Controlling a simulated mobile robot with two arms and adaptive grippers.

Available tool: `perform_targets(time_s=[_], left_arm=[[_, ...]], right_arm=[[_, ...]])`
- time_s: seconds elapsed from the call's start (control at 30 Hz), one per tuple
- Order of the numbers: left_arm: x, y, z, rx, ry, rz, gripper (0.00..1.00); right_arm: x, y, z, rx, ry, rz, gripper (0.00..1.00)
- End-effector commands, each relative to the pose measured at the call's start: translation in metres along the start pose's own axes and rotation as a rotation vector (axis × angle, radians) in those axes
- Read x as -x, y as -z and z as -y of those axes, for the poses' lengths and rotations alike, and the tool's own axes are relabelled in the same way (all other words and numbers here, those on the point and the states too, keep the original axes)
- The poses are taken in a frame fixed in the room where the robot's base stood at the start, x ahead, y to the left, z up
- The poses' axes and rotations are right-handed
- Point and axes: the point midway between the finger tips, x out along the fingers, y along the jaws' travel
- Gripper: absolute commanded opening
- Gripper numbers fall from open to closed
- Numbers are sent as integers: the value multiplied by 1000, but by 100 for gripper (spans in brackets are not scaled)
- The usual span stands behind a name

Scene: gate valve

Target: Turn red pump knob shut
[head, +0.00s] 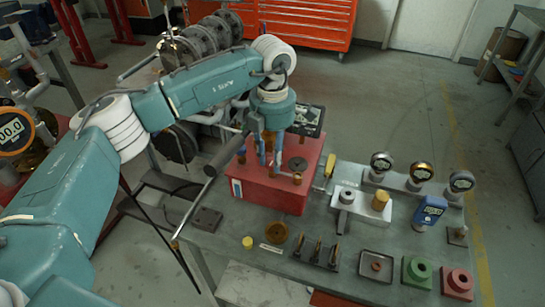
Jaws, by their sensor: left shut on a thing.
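My right gripper is not in view.
Gauges (420,171), a blue meter (430,210), a grey block (347,196) and green (417,271) and red (457,282) blocks stand to the right on the workbench (340,240). Pipes and flanges (205,38) stand behind my left arm.

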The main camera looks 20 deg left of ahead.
Motion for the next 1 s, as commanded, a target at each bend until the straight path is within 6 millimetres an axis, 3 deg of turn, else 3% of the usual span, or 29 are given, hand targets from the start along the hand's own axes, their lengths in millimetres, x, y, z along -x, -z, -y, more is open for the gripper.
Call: perform_targets(time_s=[0.2,0.23,0.27,0.67,1.0], left_arm=[[3,-1,-2,1,-5,6,2],[3,-1,-2,1,-5,6,30],[3,-1,-2,1,-5,6,36],[8,-1,-1,2,-3,2,36],[75,-1,-1,1,-5,5,36]], right_arm=[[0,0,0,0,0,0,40],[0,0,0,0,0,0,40],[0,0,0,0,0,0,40],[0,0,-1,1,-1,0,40],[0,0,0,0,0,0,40]])
